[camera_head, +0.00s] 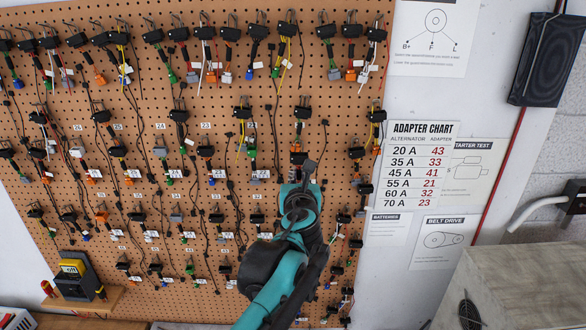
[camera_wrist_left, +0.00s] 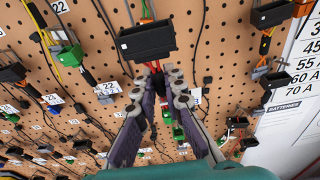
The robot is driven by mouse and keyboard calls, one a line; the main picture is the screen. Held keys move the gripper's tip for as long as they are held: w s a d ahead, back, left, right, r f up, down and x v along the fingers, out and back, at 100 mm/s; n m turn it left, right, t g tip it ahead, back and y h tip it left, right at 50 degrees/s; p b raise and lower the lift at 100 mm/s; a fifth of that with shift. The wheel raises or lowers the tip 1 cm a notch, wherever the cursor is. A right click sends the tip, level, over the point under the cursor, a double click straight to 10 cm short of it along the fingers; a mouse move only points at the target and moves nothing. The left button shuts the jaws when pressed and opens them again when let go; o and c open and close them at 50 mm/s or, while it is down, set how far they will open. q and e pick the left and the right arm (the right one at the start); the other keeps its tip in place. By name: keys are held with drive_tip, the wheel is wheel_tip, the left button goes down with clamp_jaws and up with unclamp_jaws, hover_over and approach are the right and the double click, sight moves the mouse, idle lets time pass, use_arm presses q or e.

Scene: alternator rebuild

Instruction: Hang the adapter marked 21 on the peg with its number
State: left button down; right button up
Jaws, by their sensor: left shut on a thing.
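My left gripper (camera_head: 306,178) reaches up at the pegboard (camera_head: 340,90) right of centre. In the left wrist view its fingers (camera_wrist_left: 168,78) are closed together on a slim dark part just below a black adapter box (camera_wrist_left: 147,40). In the head view a black adapter (camera_head: 298,158) sits right at the fingertips. No number is readable on the held adapter. My right gripper is not in view.
Many adapters with dangling cables hang in rows around the gripper, including one above (camera_head: 302,112) and one to the right (camera_wrist_left: 272,14). The adapter chart (camera_head: 418,165) is on the wall to the right. A grey cabinet (camera_head: 520,285) stands at lower right.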

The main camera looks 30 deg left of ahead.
sight(300, 167)
use_arm(q)
drive_tip(key=shift+d+r+b, duration=0.2)
drive_tip(key=shift+d+b, duration=0.1)
drive_tip(key=shift+d, duration=0.05)
drive_tip(key=x, duration=0.3)
drive_tip(key=shift+a+f+b, duration=0.25)
drive_tip(key=shift+a+b, duration=0.05)
drive_tip(key=shift+b+x, duration=0.3)
drive_tip(key=shift+x, duration=0.5)
drive_tip(key=x, duration=0.2)
drive_tip(key=shift+w+f+b, duration=0.1)
drive_tip(key=shift+w+b, duration=0.2)
drive_tip(key=shift+b, duration=0.05)
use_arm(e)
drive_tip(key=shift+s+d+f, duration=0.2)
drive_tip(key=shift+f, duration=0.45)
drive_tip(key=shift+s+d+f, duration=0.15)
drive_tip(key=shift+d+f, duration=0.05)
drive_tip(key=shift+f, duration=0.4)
use_arm(q)
drive_tip(key=shift+f, duration=0.15)
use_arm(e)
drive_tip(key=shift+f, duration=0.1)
